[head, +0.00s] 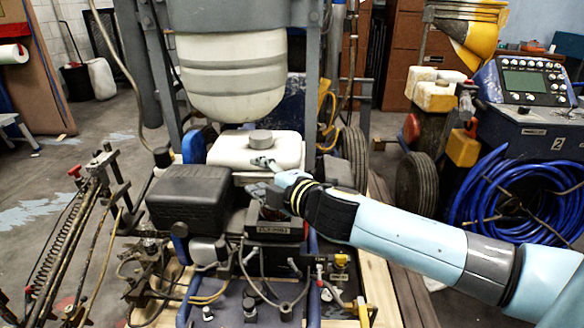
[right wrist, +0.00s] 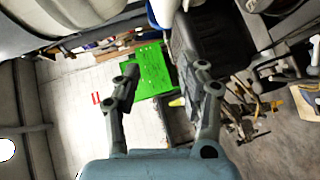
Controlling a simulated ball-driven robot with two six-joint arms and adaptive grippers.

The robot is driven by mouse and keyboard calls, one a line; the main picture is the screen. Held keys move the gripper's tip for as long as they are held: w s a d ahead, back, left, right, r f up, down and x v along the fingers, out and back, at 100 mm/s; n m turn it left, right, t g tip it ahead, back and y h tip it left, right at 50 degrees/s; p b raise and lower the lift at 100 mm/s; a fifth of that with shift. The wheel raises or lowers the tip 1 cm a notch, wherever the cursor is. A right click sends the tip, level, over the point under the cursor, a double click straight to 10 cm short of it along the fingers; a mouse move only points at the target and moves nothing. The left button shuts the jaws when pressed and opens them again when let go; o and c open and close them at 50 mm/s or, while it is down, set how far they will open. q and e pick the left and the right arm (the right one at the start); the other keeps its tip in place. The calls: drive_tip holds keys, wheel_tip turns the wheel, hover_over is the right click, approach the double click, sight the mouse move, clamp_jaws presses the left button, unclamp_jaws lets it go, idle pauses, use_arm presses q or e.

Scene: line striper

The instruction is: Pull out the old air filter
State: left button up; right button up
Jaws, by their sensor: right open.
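I cannot clearly make out the old air filter in either view. A black ribbed engine box (head: 188,190) sits at the left of the striper's engine, and a dark labelled housing (head: 275,230) is to its right, partly hidden by my gripper and wrist. My right gripper (head: 258,175) is above the engine, just in front of the white fuel tank (head: 228,151), with its fingers pointing left. In the right wrist view its two fingers (right wrist: 158,86) are apart with nothing between them. My left gripper is not in view.
A large cream plastic tank (head: 230,75) hangs above the engine. Hoses and cables run across the front. A coil of blue hose (head: 515,200) is at the right, with a spring and rods (head: 75,230) at the left. A green panel (right wrist: 152,72) shows in the right wrist view.

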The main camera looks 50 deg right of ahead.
drive_tip(key=w+a+r+n+g+y, duration=0.1)
drive_tip(key=w+a+r+n+y, duration=0.3)
drive_tip(key=n, duration=0.6)
drive_tip(key=w+a+r+n+g+y, duration=0.1)
drive_tip(key=w+a+r+n+y, duration=0.15)
drive_tip(key=n+y, duration=0.5)
drive_tip(key=s+d+f+n+g+h, duration=0.35)
drive_tip(key=d+n+g, duration=0.2)
drive_tip(key=d, duration=0.25)
drive_tip(key=s+d+f+n+g+h, duration=0.3)
drive_tip(key=d+f+n+g, duration=0.15)
drive_tip(key=d+n, duration=0.25)
drive_tip(key=b+x, duration=0.4)
drive_tip(key=shift+f, duration=0.3)
drive_tip(key=shift+b+x, duration=1)
drive_tip(key=shift+x, duration=0.15)
drive_tip(key=shift+w+f+b, duration=0.15)
drive_tip(key=shift+f+b, duration=0.35)
drive_tip(key=shift+b, duration=0.05)
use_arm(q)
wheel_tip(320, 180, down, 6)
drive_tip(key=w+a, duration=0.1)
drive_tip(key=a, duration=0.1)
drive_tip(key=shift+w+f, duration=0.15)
use_arm(e)
drive_tip(key=shift+a+f, duration=0.1)
drive_tip(key=shift+f, duration=0.05)
